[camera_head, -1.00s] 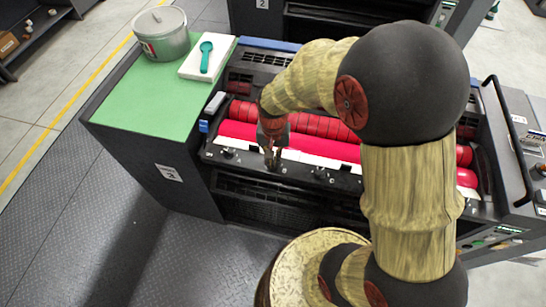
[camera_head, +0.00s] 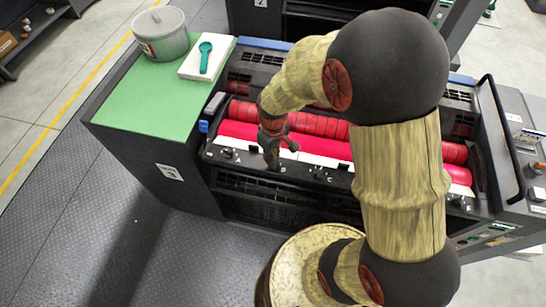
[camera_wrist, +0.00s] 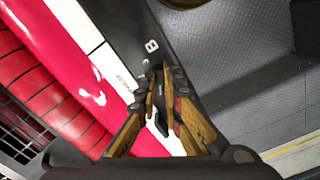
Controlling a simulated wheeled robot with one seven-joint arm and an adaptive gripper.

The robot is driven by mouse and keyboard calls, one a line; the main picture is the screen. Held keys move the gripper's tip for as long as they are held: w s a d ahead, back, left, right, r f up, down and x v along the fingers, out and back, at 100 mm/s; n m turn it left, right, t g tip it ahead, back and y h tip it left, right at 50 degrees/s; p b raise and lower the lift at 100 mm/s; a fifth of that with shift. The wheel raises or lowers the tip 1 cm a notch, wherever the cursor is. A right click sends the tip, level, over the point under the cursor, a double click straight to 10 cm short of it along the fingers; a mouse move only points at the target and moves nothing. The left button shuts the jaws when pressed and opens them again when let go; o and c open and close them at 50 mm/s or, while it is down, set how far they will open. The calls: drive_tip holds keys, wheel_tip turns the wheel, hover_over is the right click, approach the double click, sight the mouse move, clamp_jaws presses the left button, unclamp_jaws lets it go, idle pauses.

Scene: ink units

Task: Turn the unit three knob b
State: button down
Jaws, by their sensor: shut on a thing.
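The ink unit marked 3 (camera_head: 170,172) has a dark front strip with lettered knobs. My gripper (camera_head: 272,163) is at the knob marked B, pointing down onto the strip. In the wrist view, my gripper (camera_wrist: 161,80) has its two fingers close together just beside the white letter B (camera_wrist: 152,46). The fingers are shut on knob B, which is mostly hidden between them. Its exact angle cannot be told.
Knob A (camera_head: 227,153) is to the left and knob C (camera_head: 320,173) to the right on the same strip. Red rollers (camera_head: 320,124) lie behind. A green top (camera_head: 135,101) holds a bucket (camera_head: 161,36) and a white block with a teal tool (camera_head: 205,57).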

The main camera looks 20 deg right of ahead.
drive_tip(key=shift+w+n, duration=0.1)
drive_tip(key=shift+n, duration=1.1)
drive_tip(key=c, duration=1.9)
unclamp_jaws()
drive_tip(key=shift+r, duration=0.1)
wheel_tip(320, 180, up, 12)
drive_tip(key=shift+f, duration=0.1)
